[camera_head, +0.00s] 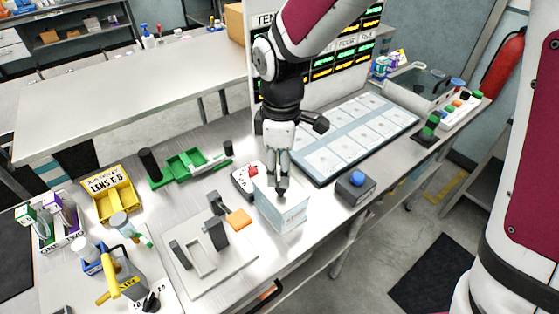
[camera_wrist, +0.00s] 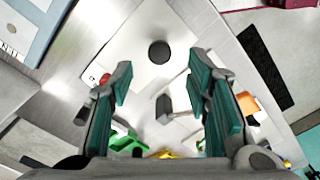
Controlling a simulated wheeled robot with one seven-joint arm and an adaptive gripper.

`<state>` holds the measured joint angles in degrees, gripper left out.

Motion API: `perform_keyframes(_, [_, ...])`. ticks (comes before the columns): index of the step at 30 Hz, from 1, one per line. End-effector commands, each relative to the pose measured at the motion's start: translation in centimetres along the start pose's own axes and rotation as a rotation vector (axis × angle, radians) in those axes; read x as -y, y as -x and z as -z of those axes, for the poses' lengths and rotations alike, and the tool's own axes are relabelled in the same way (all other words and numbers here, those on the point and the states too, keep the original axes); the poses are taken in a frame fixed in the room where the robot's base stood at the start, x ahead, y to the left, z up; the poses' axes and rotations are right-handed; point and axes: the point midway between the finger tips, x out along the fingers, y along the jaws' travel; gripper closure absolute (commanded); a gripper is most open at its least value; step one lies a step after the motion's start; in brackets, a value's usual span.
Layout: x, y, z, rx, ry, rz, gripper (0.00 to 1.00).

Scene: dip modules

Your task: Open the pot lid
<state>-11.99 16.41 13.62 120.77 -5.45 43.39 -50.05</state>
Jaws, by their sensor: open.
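The pot (camera_head: 284,214) is a boxy, pale blue-white container near the front middle of the bench. Its pale flat lid (camera_wrist: 125,45) shows in the wrist view with a round black knob (camera_wrist: 159,52) on top. I cannot tell the exact height of the fingertips above the lid.
A grey stand with an orange piece (camera_head: 239,219) is close left of the pot. A black box with a blue button (camera_head: 357,180) stands to the right. A white device with red parts (camera_head: 249,180) is just behind. A large card board (camera_head: 350,137) lies behind right.

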Motion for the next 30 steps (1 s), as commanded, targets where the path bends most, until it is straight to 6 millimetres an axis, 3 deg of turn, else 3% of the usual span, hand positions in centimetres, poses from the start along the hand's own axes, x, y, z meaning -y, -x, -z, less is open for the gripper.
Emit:
perform_keyframes(3, [0.1,-2.2,-0.1,0.002,0.000,0.005,0.56])
perform_keyframes(9, [0.1,-4.5,0.0,0.000,0.000,0.002,0.56])
perform_keyframes(21, [0.0,-5.3,0.0,-0.001,-0.002,0.000,0.56])
perform_keyframes(22, [0.0,-5.3,0.0,-0.001,-0.002,0.000,0.58])
perform_keyframes(27, [0.0,-5.2,0.0,-0.001,-0.002,0.000,0.97])
perform_keyframes(30, [0.0,-5.2,0.0,-0.001,-0.001,0.000,1.00])
